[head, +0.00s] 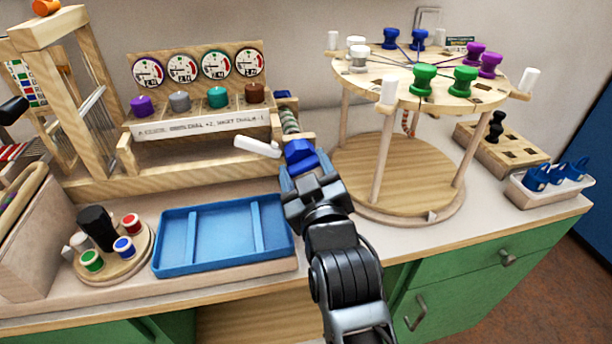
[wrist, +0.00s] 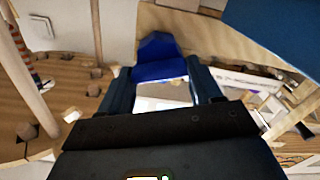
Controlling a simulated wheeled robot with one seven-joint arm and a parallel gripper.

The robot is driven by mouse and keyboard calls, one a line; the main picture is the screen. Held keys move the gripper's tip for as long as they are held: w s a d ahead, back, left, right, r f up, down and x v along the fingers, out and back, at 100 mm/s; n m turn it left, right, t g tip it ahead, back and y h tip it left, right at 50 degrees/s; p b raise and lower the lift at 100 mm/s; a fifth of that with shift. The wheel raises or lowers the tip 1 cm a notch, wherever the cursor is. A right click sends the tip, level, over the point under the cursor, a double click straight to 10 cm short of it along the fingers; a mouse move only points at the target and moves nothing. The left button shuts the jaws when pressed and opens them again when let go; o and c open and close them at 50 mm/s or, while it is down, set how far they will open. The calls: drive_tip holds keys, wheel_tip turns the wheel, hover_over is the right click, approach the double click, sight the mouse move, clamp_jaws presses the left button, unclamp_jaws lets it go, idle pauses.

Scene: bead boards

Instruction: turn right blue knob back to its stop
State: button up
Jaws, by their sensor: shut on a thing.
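The blue knob (head: 300,152) is at the right end of the wooden dial board (head: 190,123), beside a coiled spring (head: 289,120). My gripper (head: 304,172) reaches it from the front, one finger on each side, and is shut on it. In the wrist view the blue knob (wrist: 158,58) shows between and just beyond the fingertips of my gripper (wrist: 163,80). The contact faces are partly hidden. A smaller dark blue piece (head: 283,94) sits behind the spring. The knob's stop cannot be made out.
A white lever (head: 257,146) lies close left of my gripper. A round wooden stand (head: 400,190) with several coloured spools stands close on the right. A blue tray (head: 222,267) lies front left, beside a round holder (head: 113,268) with coloured pieces.

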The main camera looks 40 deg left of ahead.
drive_tip(key=n+b, duration=0.1)
drive_tip(key=n, duration=0.2)
drive_tip(key=shift+n, duration=0.4)
drive_tip(key=n+b, duration=0.1)
drive_tip(key=n, duration=0.2)
drive_tip(key=shift+n, duration=0.3)
drive_tip(key=n, duration=0.6)
drive_tip(key=shift+s+a+f+b, duration=0.1)
drive_tip(key=shift+a+b, duration=0.05)
drive_tip(key=shift+b, duration=0.25)
drive_tip(key=shift+n, duration=0.3)
drive_tip(key=o, duration=0.8)
drive_tip(key=shift+c, duration=0.2)
drive_tip(key=o, duration=0.3)
drive_tip(key=shift+a+f, duration=0.1)
